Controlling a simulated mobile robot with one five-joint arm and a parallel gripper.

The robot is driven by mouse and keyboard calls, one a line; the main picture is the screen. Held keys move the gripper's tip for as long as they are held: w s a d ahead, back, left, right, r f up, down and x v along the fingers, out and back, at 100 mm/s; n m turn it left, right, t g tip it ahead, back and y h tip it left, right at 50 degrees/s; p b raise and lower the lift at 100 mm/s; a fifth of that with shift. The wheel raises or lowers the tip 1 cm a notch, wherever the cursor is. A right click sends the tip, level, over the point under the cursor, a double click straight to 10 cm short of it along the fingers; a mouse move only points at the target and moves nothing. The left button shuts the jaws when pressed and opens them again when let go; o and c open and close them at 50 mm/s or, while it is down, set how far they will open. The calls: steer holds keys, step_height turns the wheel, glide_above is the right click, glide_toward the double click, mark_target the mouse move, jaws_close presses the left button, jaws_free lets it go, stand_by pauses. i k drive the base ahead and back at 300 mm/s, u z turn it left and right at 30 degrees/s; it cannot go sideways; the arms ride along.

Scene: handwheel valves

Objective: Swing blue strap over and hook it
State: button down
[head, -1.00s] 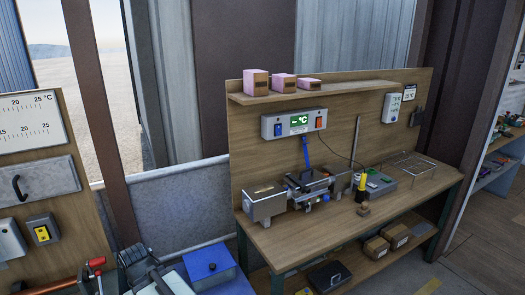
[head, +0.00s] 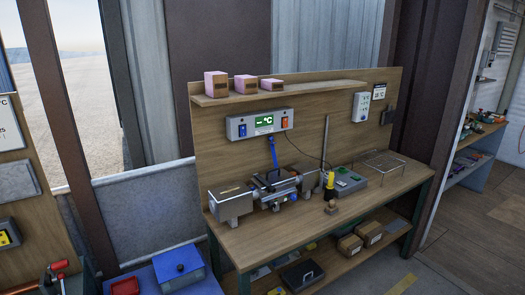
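A blue strap (head: 272,149) hangs below the control box on the bench's back panel. Its lower end reaches the metal clamp-like device (head: 268,188) on the bench top. I cannot make out a hook at this size, nor whether the strap's lower end touches the device. My gripper is not in view.
The wooden bench (head: 290,232) carries a grey-green box (head: 345,180), a yellow-topped tool (head: 330,184) and a wire rack (head: 380,160). A blue box (head: 179,268) stands at the lower left. Open floor (head: 440,262) lies to the right.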

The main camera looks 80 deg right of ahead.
mark_target(271, 139)
steer(key=z, duration=0.05)
steer(key=k, duration=1.35)
steer(key=z, duration=0.7)
steer(key=i, duration=0.55)
